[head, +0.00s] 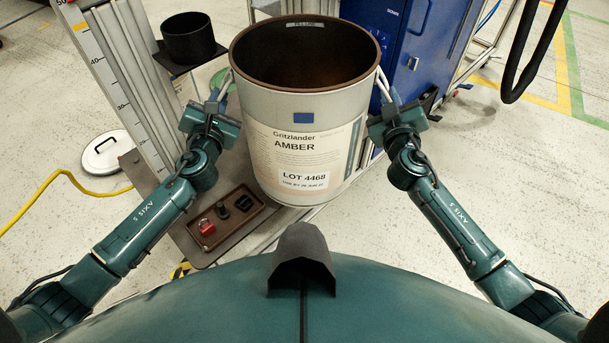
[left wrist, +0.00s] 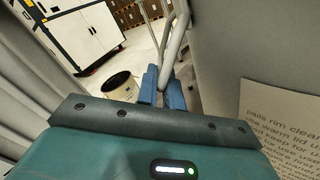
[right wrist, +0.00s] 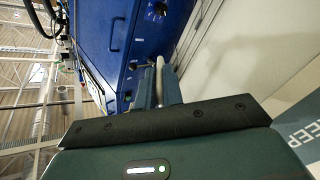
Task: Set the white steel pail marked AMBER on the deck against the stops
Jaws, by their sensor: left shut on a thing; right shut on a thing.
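The white steel pail marked AMBER (head: 305,115) is open, with a brown inside and rim, and looks about upright in the middle of the head view. My left gripper (head: 218,103) is shut on the pail's handle at its left side; the grip also shows in the left wrist view (left wrist: 163,88). My right gripper (head: 386,103) is shut on the handle at the right side, also seen in the right wrist view (right wrist: 159,90). The pail wall fills the right of both wrist views. The pail hides what is under it; I cannot see the stops or tell whether it touches the deck.
A scale column (head: 115,75) and a black cup (head: 190,38) stand left of the pail. A brown tray (head: 250,225) with small items lies at front left. A blue cabinet (head: 405,60) is close behind right. A white lid (head: 108,152) lies on the floor.

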